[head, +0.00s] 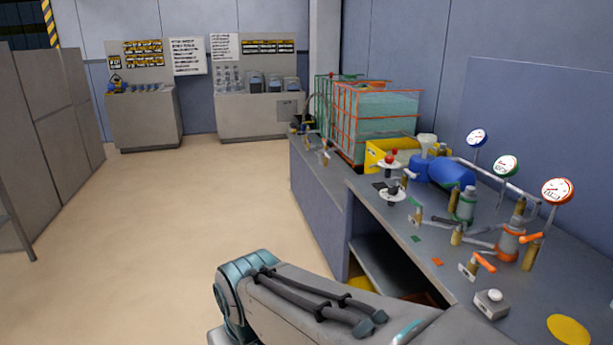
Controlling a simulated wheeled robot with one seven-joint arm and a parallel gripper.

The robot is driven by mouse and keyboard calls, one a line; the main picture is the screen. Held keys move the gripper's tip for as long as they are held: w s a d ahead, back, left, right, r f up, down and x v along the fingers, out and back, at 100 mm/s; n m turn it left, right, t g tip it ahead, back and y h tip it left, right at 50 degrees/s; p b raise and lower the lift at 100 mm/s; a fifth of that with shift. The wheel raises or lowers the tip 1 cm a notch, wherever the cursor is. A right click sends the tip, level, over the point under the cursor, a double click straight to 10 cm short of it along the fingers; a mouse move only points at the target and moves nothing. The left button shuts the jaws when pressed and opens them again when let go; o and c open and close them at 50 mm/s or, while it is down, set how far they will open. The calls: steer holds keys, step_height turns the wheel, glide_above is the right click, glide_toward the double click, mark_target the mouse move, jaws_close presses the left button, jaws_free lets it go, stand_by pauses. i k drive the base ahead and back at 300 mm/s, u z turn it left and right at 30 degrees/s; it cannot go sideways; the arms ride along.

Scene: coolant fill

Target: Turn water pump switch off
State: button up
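A small grey box with a pale round knob (491,303) sits on the near part of the workbench (400,240). It looks like a switch, but I cannot tell whether it is the water pump switch, or whether it is on or off. A red-topped fitting (391,158) and a dark fitting with a pale disc (391,194) stand further back on the bench. A blue rounded tank (452,173) lies behind them, among pipes. My arm crosses the bottom of the view, and my gripper is out of view.
Valves with orange handles (485,262) and three round gauges (506,166) stand along the bench. Two caged tanks (376,118) stand at its far end. A yellow disc (568,329) lies at the near right. Grey consoles (258,115) line the back wall. The floor at left is clear.

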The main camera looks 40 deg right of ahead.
mark_target(393, 190)
steer(key=z, duration=0.4)
steer(key=i, duration=1.3)
steer(key=z, duration=1.2)
steer(key=i, duration=0.45)
steer(key=z, duration=0.3)
